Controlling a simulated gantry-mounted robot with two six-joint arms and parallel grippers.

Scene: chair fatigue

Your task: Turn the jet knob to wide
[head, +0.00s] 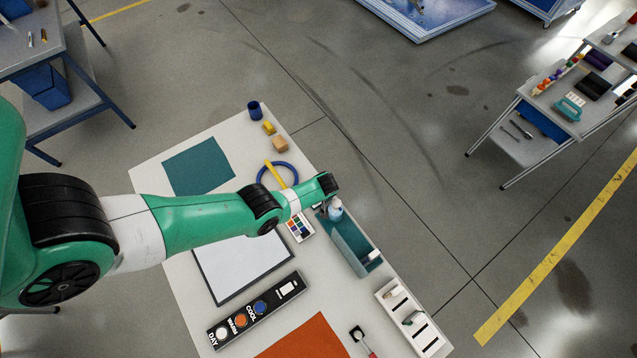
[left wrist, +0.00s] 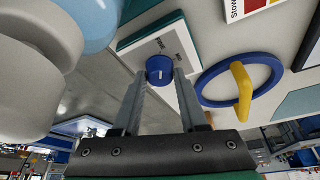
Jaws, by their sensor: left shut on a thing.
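The blue knob (left wrist: 160,68) shows in the left wrist view, with a small white mark on its face. A white label face with small dark lettering lies behind it; I cannot read the lettering clearly. My left gripper (left wrist: 160,78) has its fingertips on either side of the knob and is shut on it. In the head view my left gripper (head: 325,208) is at the far end of the teal tray, beside a pale blue bottle (head: 336,210). The knob is hidden there by my arm. My right gripper is not in view.
A blue ring with a yellow bar (head: 267,174) lies close to my left wrist. A panel with several round buttons (head: 255,312) lies nearer.

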